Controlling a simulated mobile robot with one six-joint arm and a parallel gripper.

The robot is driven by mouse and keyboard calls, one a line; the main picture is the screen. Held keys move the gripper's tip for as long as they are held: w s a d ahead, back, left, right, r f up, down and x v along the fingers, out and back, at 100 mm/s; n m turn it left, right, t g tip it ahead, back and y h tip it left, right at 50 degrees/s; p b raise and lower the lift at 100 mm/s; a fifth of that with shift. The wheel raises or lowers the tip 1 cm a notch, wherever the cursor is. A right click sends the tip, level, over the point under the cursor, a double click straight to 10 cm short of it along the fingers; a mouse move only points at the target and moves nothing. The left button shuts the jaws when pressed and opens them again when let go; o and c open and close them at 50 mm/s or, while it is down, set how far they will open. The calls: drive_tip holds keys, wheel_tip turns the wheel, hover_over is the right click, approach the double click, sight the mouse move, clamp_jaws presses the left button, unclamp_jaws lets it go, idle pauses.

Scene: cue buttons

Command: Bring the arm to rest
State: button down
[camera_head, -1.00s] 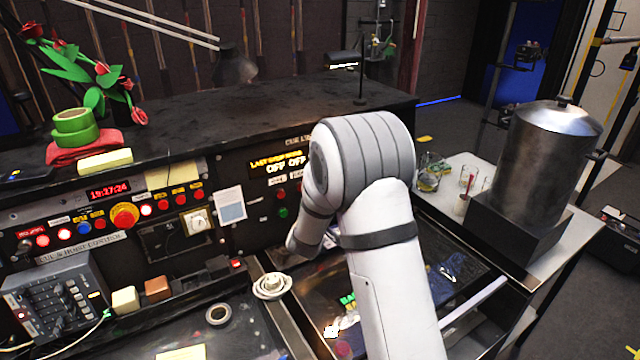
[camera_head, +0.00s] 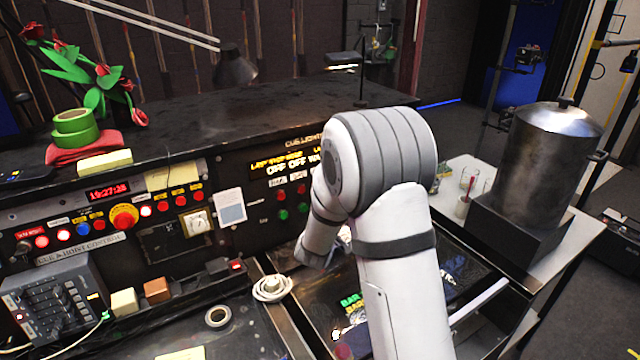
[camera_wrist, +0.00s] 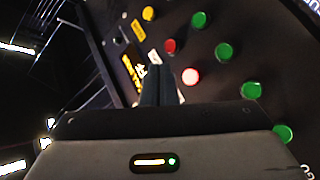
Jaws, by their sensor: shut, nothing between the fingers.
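My arm stands in front of the right part of the black console in the head view, bent at a grey-ribbed joint. It hides my gripper there. In the wrist view my gripper (camera_wrist: 160,85) is shut and empty, its dark fingers together. Past the fingertips is a panel with several green buttons (camera_wrist: 251,90), red buttons (camera_wrist: 190,76) and a yellow button (camera_wrist: 148,13). I cannot tell from this view whether the fingertips touch the panel. In the head view a lit amber display (camera_head: 280,165) sits on the cue light panel, with red and green buttons (camera_head: 283,214) below it.
A coiled white cable (camera_head: 272,288) and a tape roll (camera_head: 217,316) lie on the desk. Green tape rolls (camera_head: 75,128) and red roses (camera_head: 102,68) are on the console's left top.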

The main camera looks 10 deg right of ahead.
drive_tip(key=shift+r, duration=0.1)
drive_tip(key=s+a+r+m+g+y, duration=0.1)
drive_tip(key=s+a+r+g+y, duration=0.2)
drive_tip(key=s, duration=0.4)
drive_tip(key=s+a+r+m+g+y, duration=0.1)
drive_tip(key=s+r+g+y, duration=0.15)
drive_tip(key=s+y, duration=0.3)
drive_tip(key=s+d+m+g+h, duration=0.1)
drive_tip(key=s+g, duration=0.3)
drive_tip(key=s, duration=0.8)
drive_tip(key=s+d+f+m+g, duration=0.1)
drive_tip(key=s+d+m+g, duration=0.2)
drive_tip(key=s, duration=0.9)
drive_tip(key=shift+f+g+h, duration=0.25)
drive_tip(key=shift+g+h, duration=0.1)
drive_tip(key=shift+s+d, duration=0.1)
drive_tip(key=shift+s, duration=0.05)
